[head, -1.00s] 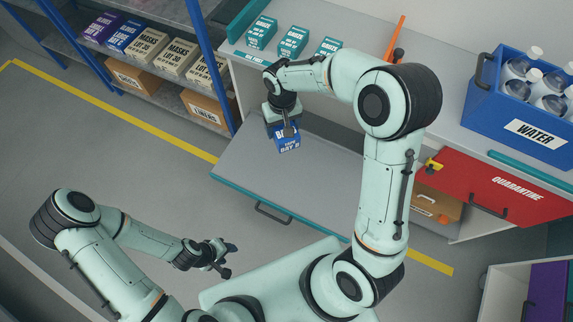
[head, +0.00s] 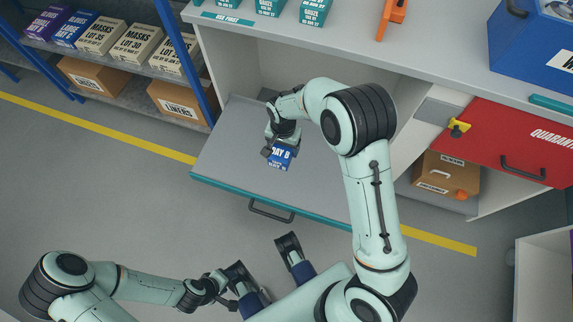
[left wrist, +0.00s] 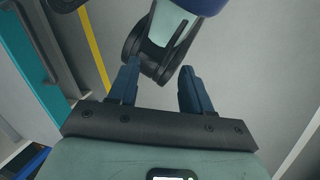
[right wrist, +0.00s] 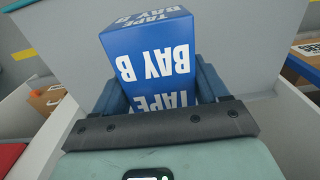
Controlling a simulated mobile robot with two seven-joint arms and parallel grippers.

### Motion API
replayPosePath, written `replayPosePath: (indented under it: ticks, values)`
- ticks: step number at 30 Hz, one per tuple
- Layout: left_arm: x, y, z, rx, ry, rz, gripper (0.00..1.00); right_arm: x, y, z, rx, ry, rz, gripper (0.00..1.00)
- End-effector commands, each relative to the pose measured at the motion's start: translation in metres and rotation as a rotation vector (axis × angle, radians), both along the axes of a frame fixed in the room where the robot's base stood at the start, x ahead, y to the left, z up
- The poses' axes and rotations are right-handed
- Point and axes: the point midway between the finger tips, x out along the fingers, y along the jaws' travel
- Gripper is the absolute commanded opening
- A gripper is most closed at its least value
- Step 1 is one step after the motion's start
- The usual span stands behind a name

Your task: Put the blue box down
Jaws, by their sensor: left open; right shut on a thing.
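The blue box (head: 280,159) with white "BAY B" lettering is in my right gripper (head: 282,143), above the grey lowered panel (head: 230,150). In the right wrist view the box (right wrist: 150,62) sits between the two fingers of the gripper (right wrist: 160,85), which are shut on its sides. I cannot tell whether its underside touches the panel. My left gripper (head: 222,288) is low at the front, away from the box. In the left wrist view the left gripper (left wrist: 160,88) is open and empty, its fingers apart.
The panel has a teal front edge and a dark handle (head: 271,211). Teal boxes (head: 313,11) stand on the counter (head: 430,55) above. A red quarantine drawer (head: 500,140) and a cardboard box (head: 442,176) are at right. Shelves with boxes (head: 138,42) stand at left.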

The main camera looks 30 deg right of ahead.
Motion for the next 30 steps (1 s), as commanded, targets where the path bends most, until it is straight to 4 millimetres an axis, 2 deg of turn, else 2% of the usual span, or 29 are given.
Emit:
replayPosePath:
  ticks: [1,3,12,15,22,27,30]
  values:
    - [0.005,0.003,-0.006,0.007,-0.013,0.006,0.49,-0.002,0.0,-0.017,-0.001,0.007,0.0,0.36]
    - [0.013,0.006,-0.012,0.016,-0.033,0.015,0.49,-0.002,0.0,-0.037,0.0,0.008,0.001,0.36]
    - [0.041,0.02,-0.035,0.053,-0.109,0.047,0.49,-0.001,0.0,-0.113,0.0,0.005,0.003,0.36]
    - [0.047,0.023,-0.038,0.061,-0.127,0.054,0.49,-0.001,0.0,-0.127,0.0,0.004,0.003,0.36]
    - [0.053,0.026,-0.042,0.069,-0.142,0.06,0.49,-0.001,0.0,-0.142,0.001,0.003,0.003,0.36]
    - [0.064,0.032,-0.051,0.083,-0.17,0.072,0.49,-0.001,0.0,-0.169,0.001,0.005,0.003,0.36]
    - [0.068,0.034,-0.053,0.088,-0.182,0.077,0.49,-0.001,0.0,-0.178,0.0,0.003,0.002,0.36]
